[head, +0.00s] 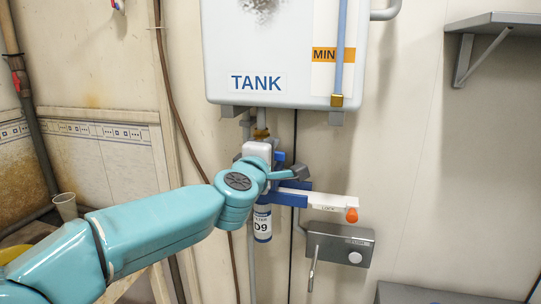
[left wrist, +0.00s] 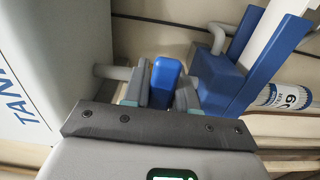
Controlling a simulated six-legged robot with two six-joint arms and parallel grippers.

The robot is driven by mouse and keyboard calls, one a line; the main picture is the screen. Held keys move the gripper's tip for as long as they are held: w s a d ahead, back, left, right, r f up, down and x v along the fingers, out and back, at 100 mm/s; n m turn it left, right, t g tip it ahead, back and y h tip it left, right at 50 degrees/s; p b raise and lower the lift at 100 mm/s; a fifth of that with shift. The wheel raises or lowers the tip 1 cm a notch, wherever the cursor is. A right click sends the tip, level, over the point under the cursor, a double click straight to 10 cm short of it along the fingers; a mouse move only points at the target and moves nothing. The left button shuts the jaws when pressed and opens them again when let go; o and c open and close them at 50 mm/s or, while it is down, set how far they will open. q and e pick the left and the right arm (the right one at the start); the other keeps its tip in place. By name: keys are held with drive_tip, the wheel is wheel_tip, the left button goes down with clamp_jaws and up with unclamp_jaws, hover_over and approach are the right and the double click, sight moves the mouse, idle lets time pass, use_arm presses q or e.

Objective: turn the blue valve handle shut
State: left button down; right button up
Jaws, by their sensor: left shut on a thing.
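The blue valve handle (left wrist: 165,82) shows in the left wrist view as a rounded blue block between the two fingers of my left gripper (left wrist: 163,92). My left gripper is shut on it. In the head view my left gripper (head: 285,172) is below the tank, and my own wrist and fingers hide most of the handle. A blue bracket (left wrist: 222,88) stands close beside the fingers; in the head view it carries a white bar marked LOCK (head: 328,203) with an orange knob (head: 352,215). My right gripper is in neither view.
The white tank (head: 270,40) hangs just above my gripper. A white filter cylinder (head: 262,224) hangs under the bracket. A grey box (head: 340,245) with a lever is on the wall at lower right. A grey shelf (head: 500,20) is at upper right. The wall right of the knob is bare.

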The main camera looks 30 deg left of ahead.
use_arm(q)
drive_tip(key=shift+n, duration=0.3)
drive_tip(key=c, duration=1.1)
unclamp_jaws()
drive_tip(key=shift+o, duration=0.6)
drive_tip(key=shift+s+a+r, duration=0.1)
drive_tip(key=v, duration=1.6)
drive_tip(key=shift+s, duration=0.2)
